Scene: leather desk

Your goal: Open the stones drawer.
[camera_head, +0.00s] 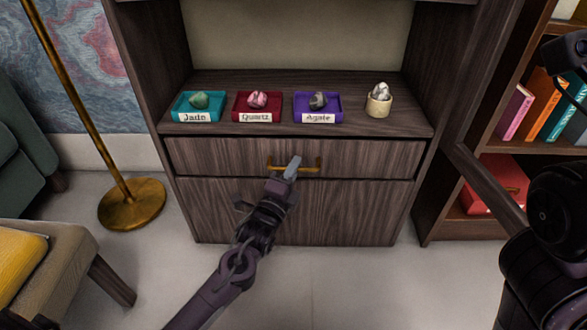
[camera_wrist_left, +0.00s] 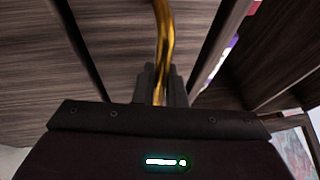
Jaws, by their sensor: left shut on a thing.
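The drawer (camera_head: 220,157) is a dark wood front below the cabinet's shelf, with a gold bar handle (camera_head: 310,169). It looks nearly flush with the cabinet; I cannot tell whether it stands slightly out. My left gripper (camera_head: 292,168) is at the left-middle part of the handle. In the left wrist view the gold handle (camera_wrist_left: 164,45) runs down between the fingers of the left gripper (camera_wrist_left: 160,90), which is shut on it. The inside of the drawer is hidden. On the right, part of my right arm shows, but its fingertips cannot be made out.
On the shelf above stand a teal Jade tray (camera_head: 199,117), a red Quartz tray (camera_head: 257,117), a purple Agate tray (camera_head: 318,118), each with a stone, and a cream cup (camera_head: 379,105) holding stones. A brass lamp (camera_head: 132,205) stands left. The floor in front is clear.

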